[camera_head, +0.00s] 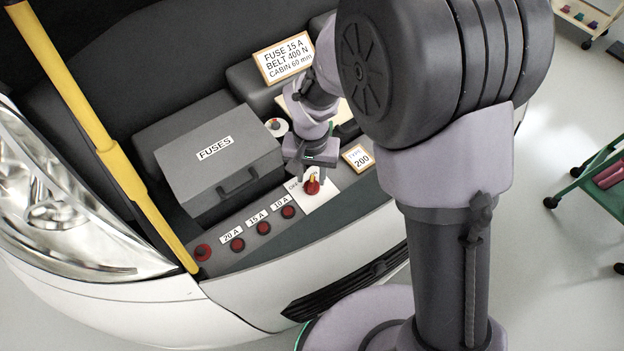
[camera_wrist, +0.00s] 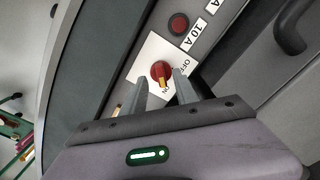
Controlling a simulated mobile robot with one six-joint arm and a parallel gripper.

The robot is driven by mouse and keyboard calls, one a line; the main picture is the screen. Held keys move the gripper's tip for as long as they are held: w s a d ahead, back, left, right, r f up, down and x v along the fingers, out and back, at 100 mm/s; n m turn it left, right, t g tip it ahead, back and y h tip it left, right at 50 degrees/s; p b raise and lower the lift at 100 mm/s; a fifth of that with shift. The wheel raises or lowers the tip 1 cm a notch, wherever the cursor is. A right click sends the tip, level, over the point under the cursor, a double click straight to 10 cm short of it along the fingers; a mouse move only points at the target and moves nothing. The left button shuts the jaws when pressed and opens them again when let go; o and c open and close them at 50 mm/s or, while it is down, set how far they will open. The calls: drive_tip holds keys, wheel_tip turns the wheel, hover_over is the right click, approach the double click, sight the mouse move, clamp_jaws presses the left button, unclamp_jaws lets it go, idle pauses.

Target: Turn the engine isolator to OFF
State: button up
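The engine isolator (camera_head: 312,186) is a red round knob with a yellow-orange handle bar, on a white plate (camera_head: 325,196) at the front edge of the engine bay. In the wrist view the isolator (camera_wrist: 161,72) shows near the fingertips, and the plate (camera_wrist: 141,66) carries the words OFF and, partly hidden, ON. The yellow bar points toward the ON side. My gripper (camera_head: 311,176) is just above the knob, pointing down. In the wrist view my gripper (camera_wrist: 160,80) is open, with its two fingers apart on either side of the knob's bar. Contact cannot be told.
A grey FUSES box (camera_head: 218,155) stands left of the isolator. Red knobs labelled 10 A (camera_head: 288,212), 15 A (camera_head: 263,228) and 20 A (camera_head: 237,244) line the ledge. A yellow prop (camera_head: 95,125) rises at left. A green cart (camera_head: 590,180) stands at right.

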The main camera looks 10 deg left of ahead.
sight(311, 185)
drive_tip(key=shift+f+b, duration=0.35)
drive_tip(key=shift+f, duration=1.45)
drive_tip(key=shift+c, duration=0.3)
clamp_jaws()
